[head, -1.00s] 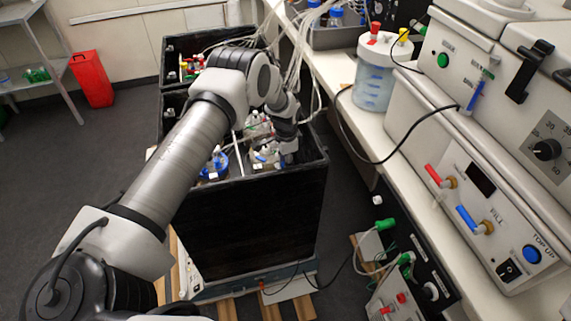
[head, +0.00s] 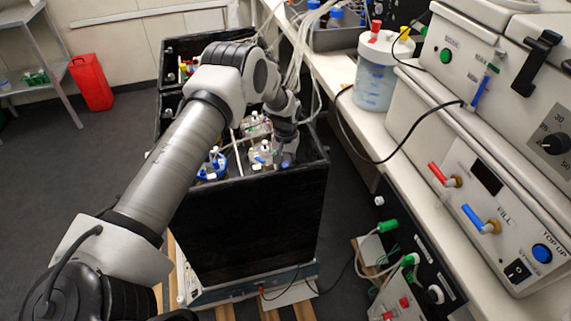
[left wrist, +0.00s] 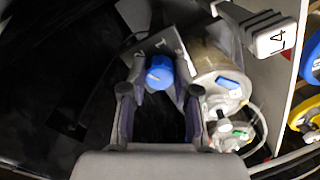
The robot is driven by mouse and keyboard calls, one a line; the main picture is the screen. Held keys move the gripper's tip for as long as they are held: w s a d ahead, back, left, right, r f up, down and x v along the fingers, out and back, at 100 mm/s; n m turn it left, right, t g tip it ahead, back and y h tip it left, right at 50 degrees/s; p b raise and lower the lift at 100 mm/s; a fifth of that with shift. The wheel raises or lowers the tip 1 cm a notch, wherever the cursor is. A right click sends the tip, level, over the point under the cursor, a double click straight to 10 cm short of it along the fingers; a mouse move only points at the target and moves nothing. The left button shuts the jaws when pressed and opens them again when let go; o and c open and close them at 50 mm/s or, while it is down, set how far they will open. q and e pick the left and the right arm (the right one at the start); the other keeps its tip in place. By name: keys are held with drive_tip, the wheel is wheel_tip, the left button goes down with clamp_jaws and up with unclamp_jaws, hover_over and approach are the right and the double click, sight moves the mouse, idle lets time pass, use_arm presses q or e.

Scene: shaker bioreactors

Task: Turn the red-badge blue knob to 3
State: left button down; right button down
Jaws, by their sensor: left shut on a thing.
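A blue knob (left wrist: 159,72) with a pale mark on its top stands on a grey panel in the left wrist view. My left gripper (left wrist: 160,78) has a finger on each side of it and is shut on it. No red badge can be made out in these frames. In the head view my left gripper (head: 287,158) reaches down inside the black box (head: 250,225), and the knob is hidden there. My right gripper is not in view.
A glass vessel (left wrist: 216,70) and a small clear fitting (left wrist: 232,133) stand close to the right of my fingers. Blue (left wrist: 312,58) and yellow (left wrist: 303,112) rings lie beyond. The bench (head: 350,132) runs right of the box.

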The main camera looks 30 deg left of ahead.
sight(285, 164)
use_arm(q)
drive_tip(key=n, duration=0.5)
drive_tip(key=shift+w+r+n, duration=0.15)
drive_tip(key=shift+w+n, duration=0.05)
drive_tip(key=shift+n, duration=0.1)
drive_tip(key=n+p, duration=0.1)
drive_tip(key=n, duration=0.4)
drive_tip(key=shift+a+n, duration=0.1)
drive_tip(key=shift+n, duration=0.3)
drive_tip(key=c, duration=1)
unclamp_jaws()
drive_tip(key=shift+o, duration=0.7)
drive_tip(key=shift+s, duration=0.15)
wheel_tip(285, 164, up, 12)
